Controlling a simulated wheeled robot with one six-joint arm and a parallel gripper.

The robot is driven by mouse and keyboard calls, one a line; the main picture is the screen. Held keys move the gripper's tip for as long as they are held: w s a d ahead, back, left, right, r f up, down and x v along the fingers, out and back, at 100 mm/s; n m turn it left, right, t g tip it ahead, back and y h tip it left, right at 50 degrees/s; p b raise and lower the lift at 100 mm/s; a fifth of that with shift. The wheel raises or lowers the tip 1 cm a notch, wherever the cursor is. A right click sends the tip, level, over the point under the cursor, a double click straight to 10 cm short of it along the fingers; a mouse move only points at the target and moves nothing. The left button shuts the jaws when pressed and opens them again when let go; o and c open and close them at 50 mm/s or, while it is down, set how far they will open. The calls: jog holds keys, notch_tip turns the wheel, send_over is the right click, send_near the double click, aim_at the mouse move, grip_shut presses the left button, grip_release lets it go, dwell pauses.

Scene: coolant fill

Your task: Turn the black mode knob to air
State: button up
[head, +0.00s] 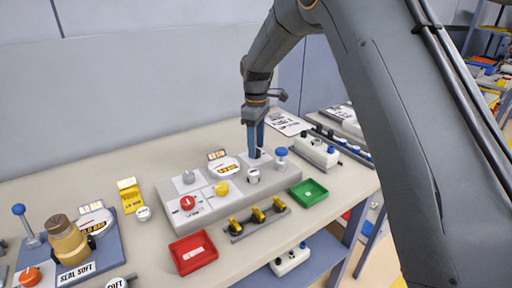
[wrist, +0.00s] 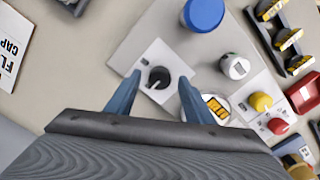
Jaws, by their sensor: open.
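The black mode knob (wrist: 158,76) sits on a small white label plate (wrist: 164,54) in the wrist view. A pale mark on it points toward the lower left of that view. The plate's lettering is too small to read. My gripper (wrist: 160,80) is open, with its blue fingers on either side of the knob; I cannot tell whether they touch it. In the head view my gripper (head: 254,154) points down at the back of the grey panel (head: 218,207), and its fingers mostly hide the knob.
Near the knob are a blue-capped post (wrist: 204,14), a white-and-grey cylinder (wrist: 234,66) and a round gauge (wrist: 208,108). A yellow knob (head: 221,188) and a red knob (head: 187,202) sit farther left. Green (head: 308,192) and red (head: 193,253) trays lie in front.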

notch_tip(320, 180, up, 7)
jog(key=shift+f+b, duration=0.1)
jog(key=shift+b, duration=0.65)
